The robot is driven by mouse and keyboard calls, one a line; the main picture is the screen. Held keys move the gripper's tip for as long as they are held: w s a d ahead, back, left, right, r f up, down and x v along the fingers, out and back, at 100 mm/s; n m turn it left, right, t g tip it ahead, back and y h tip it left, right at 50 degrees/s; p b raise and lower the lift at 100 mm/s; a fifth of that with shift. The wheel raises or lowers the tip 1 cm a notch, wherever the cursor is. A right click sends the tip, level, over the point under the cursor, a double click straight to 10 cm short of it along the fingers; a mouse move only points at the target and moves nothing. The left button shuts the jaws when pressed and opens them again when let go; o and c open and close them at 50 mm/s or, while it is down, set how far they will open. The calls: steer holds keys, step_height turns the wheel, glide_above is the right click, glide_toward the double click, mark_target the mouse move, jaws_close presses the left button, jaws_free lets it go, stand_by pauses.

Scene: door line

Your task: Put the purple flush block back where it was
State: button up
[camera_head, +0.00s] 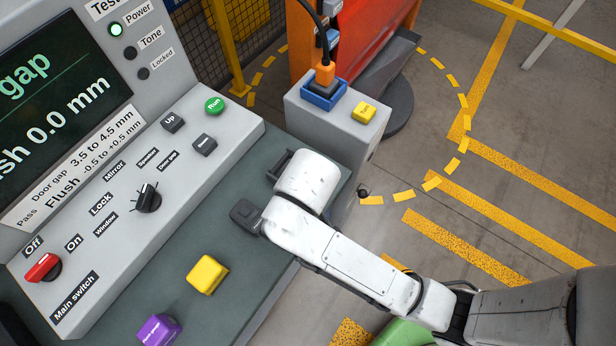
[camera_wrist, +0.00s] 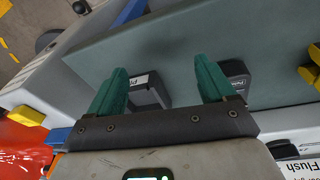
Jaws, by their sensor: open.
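The purple block (camera_head: 158,330) lies on the dark green mat (camera_head: 232,303) at the bottom edge of the head view, partly cut off. It is not seen in the wrist view. My gripper (camera_wrist: 163,70) is open, its two green fingers apart over the mat in the wrist view. Nothing is held between them. In the head view my white wrist hides the gripper, well up and right of the purple block.
A yellow block (camera_head: 207,275) lies near the purple one. The sloped console (camera_head: 110,215) with switches rises at left. A grey pedestal (camera_head: 340,135) holds a blue tray beyond.

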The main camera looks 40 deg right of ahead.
steer(key=s+d+f+m+g, duration=0.1)
steer(key=s+d+f, duration=0.1)
steer(key=s+d, duration=0.8)
steer(key=shift+s+f+y, duration=0.15)
steer(key=shift+s+y, duration=0.25)
steer(key=shift+s, duration=0.75)
steer(key=shift+f+b, duration=0.85)
